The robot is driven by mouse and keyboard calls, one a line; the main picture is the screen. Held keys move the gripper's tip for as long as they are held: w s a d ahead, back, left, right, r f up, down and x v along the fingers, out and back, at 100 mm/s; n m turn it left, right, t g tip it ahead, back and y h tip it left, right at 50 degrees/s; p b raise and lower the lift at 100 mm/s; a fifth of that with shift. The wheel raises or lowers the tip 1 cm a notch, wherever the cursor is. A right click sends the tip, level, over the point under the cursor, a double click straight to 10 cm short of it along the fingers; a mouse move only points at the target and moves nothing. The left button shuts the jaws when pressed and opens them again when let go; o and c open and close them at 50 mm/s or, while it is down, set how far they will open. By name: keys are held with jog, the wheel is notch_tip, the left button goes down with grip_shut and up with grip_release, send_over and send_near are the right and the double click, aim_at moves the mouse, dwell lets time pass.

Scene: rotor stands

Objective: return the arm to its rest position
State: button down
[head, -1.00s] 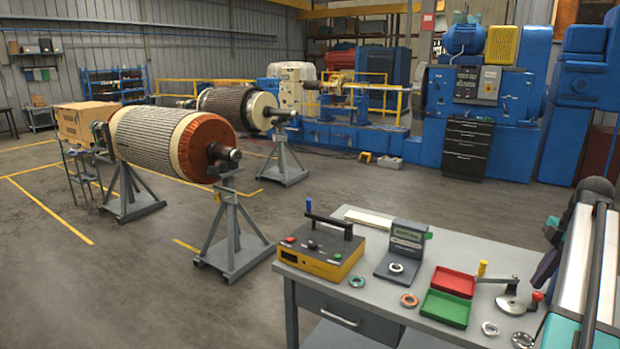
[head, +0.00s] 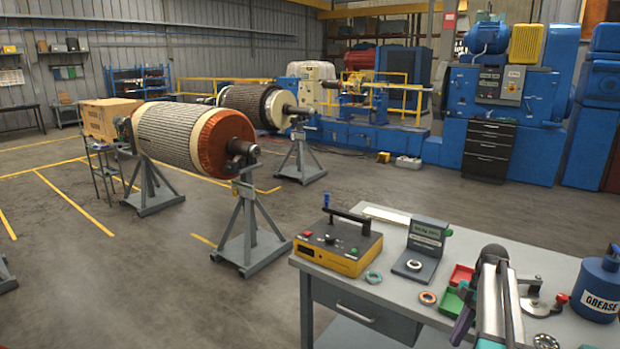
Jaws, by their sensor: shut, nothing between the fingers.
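My arm (head: 497,300) rises from the bottom edge at the right of the head view, in front of the grey workbench (head: 400,285). Its silver links end at a dark rounded joint at the top. A dark purple part of it points down and left, and a bit of teal shows at the bottom edge. I cannot make out any fingertips, so my gripper is not in view. The arm hides part of the red tray (head: 461,275) and of the green tray (head: 452,300).
The bench also carries a yellow-black tester (head: 338,245), a small display stand (head: 424,250), several rings and a blue grease can (head: 600,290) right of my arm. A large rotor (head: 190,138) rests on grey stands. Open floor lies at the left.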

jog(key=s+a+f+g+b, duration=0.1)
jog(key=s+a+f, duration=0.3)
jog(key=a+f, duration=0.45)
jog(key=s+a+f+g+h+b, duration=0.15)
jog(key=s+a+f, duration=0.25)
jog(key=a+f, duration=0.4)
jog(key=s+a+f+g+y+b, duration=0.1)
jog(key=s+a+f+g, duration=0.15)
jog(key=a+f, duration=0.6)
jog(key=s+a+f+m+t+h+b, duration=0.1)
jog(key=s+a+f+m+h, duration=0.1)
jog(key=s+f+m, duration=0.6)
jog(key=s+a+f+m+t+h, duration=0.1)
jog(key=s+a+f+m+h, duration=0.1)
jog(key=s+f+m, duration=0.7)
jog(key=shift+s+a+f+b, duration=0.35)
jog(key=shift+s+a+f, duration=0.4)
jog(key=shift+s, duration=1.8)
jog(key=shift+r, duration=0.1)
